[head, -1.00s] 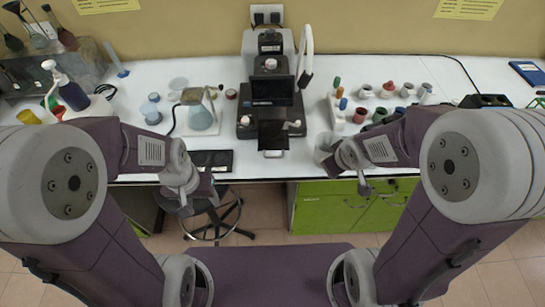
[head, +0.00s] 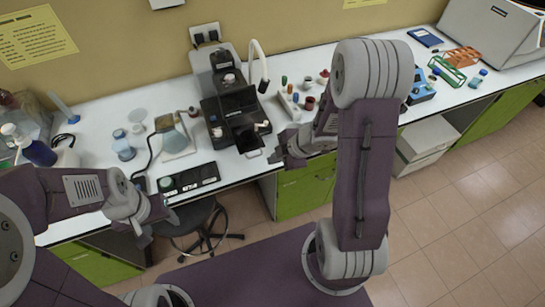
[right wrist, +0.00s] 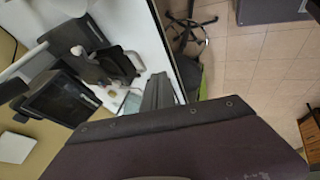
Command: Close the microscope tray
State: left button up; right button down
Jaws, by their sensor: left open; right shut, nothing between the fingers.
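The dark microscope (head: 230,95) stands on the white bench against the wall; it also shows at the left of the right wrist view (right wrist: 62,98). Its black tray (head: 247,139) sticks out at the front toward the bench edge. My right gripper (head: 273,158) is shut and empty, just right of the tray's front end. In the right wrist view its dark finger (right wrist: 157,92) is near the tray area; I cannot tell whether it touches. My left gripper (head: 162,226) is open and empty, in front of the bench at the lower left.
A black case with round dishes (head: 188,179) lies left of the tray near the bench edge. A flask on a stand (head: 172,135) is behind it. A white rack with small bottles (head: 289,104) stands right of the microscope. A stool (head: 195,222) is below the bench.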

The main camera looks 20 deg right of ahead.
pick_arm(q)
jog(key=shift+d+f, duration=0.1)
jog(key=shift+f, duration=0.45)
pick_arm(e)
jog(key=w+a+f, duration=0.2)
jog(key=w+f, duration=0.4)
jog(key=shift+w+a+f, duration=0.3)
jog(key=shift+w+f, duration=0.05)
jog(key=shift+w, duration=0.05)
pick_arm(q)
jog(key=shift+r, duration=0.1)
